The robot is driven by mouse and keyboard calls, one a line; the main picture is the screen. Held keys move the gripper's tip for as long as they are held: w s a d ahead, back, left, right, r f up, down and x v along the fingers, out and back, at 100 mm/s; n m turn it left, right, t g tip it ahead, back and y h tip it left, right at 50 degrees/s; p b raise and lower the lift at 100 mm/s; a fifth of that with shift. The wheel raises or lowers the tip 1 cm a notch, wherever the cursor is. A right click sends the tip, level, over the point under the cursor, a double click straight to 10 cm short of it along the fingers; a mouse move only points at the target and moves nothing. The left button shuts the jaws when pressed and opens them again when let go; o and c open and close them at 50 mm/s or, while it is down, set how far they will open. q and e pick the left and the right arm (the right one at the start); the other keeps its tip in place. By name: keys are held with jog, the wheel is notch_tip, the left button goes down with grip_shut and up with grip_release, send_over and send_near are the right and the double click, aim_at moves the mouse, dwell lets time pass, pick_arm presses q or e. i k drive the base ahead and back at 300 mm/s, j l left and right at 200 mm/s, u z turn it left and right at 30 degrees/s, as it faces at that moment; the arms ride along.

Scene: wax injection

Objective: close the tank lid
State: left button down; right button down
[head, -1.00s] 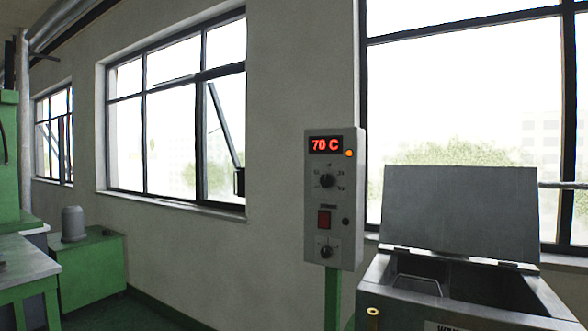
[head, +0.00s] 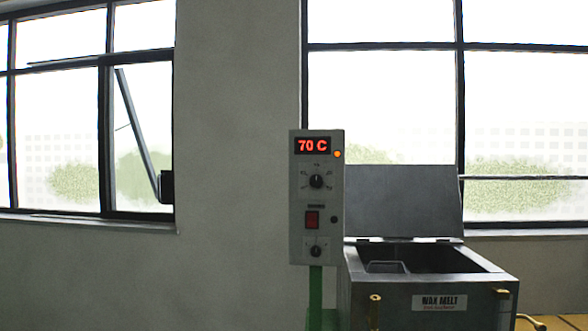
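The wax melt tank (head: 433,296) stands at the lower right of the head view, a dark grey metal box with a "WAX MELT" label on its front. Its lid (head: 405,201) is a flat grey plate, raised open and leaning back from the rear edge of the tank. The tank opening (head: 440,259) is uncovered and dark inside, with a bent metal handle (head: 386,267) at its left side. Neither of my grippers is in view.
A grey control box (head: 316,197) on a green post (head: 315,290) stands just left of the tank and reads 70 C. Brass-coloured fittings (head: 375,309) stick up at the tank's front. Behind are a plain wall (head: 238,150) and large windows.

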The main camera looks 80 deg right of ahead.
aim_at(413, 201)
jog(key=i+l+z, duration=0.1)
jog(key=i+z, duration=0.65)
jog(key=i+j+z, duration=0.15)
jog(key=i+z, duration=0.25)
jog(key=i+j+z, duration=0.2)
jog(key=z, duration=0.2)
jog(key=i+l+z, duration=0.25)
jog(key=z, duration=0.2)
jog(key=i+l+z, duration=0.15)
jog(key=i+z, duration=0.15)
jog(key=z, duration=0.15)
jog(key=i+z, duration=0.3)
jog(key=z, duration=0.15)
jog(key=i+z, duration=0.3)
jog(key=z, duration=0.15)
jog(key=i+j+z, duration=0.2)
jog(key=z, duration=0.25)
jog(key=i+j+z, duration=0.25)
jog(key=z, duration=0.2)
jog(key=i+j, duration=0.05)
jog(key=i, duration=0.05)
